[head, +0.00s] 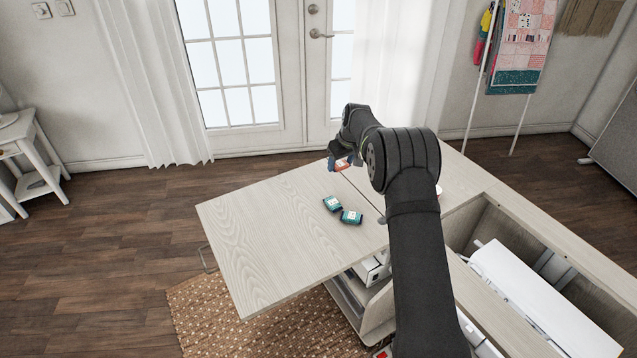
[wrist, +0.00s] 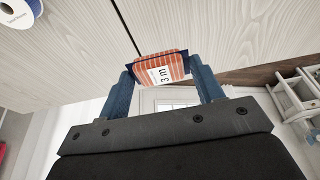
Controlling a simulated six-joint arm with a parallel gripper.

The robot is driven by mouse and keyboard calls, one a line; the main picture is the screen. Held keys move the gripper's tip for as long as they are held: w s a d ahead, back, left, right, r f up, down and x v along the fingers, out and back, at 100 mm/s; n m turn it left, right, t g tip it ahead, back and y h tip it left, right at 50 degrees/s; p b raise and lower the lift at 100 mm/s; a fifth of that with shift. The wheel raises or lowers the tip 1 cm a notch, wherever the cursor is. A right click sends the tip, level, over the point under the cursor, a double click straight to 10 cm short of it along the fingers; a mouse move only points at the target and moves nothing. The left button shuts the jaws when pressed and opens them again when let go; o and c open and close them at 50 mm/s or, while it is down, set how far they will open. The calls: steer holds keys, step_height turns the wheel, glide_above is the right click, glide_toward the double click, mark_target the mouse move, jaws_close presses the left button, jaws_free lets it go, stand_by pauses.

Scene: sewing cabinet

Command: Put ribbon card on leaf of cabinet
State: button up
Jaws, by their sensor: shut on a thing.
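My gripper (head: 338,163) is over the far part of the cabinet, near the seam between the leaf and the fixed top. It is shut on an orange ribbon card (wrist: 160,70) with white stripes and a white label reading "3 m". One blue finger is on each side of the card. In the head view only a small orange part of the card (head: 343,165) shows. The pale wood leaf (head: 265,240) extends to the left. Whether the card touches the wood below it, I cannot tell.
Two teal cards (head: 332,203) (head: 351,216) lie on the leaf near the seam. A white and blue ribbon spool (wrist: 20,12) is at the corner of the wrist view. An open well (head: 480,225) holds a white object at right. The leaf's left part is bare.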

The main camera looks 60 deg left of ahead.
glide_above(323, 180)
steer(key=d, duration=0.1)
step_height(323, 180, down, 4)
steer(key=shift+r, duration=0.2)
steer(key=shift+d+f, duration=0.1)
steer(key=shift+f, duration=1.85)
steer(key=shift+f, duration=0.1)
steer(key=o, duration=0.9)
steer(key=shift+o, duration=0.2)
steer(key=v, duration=1.2)
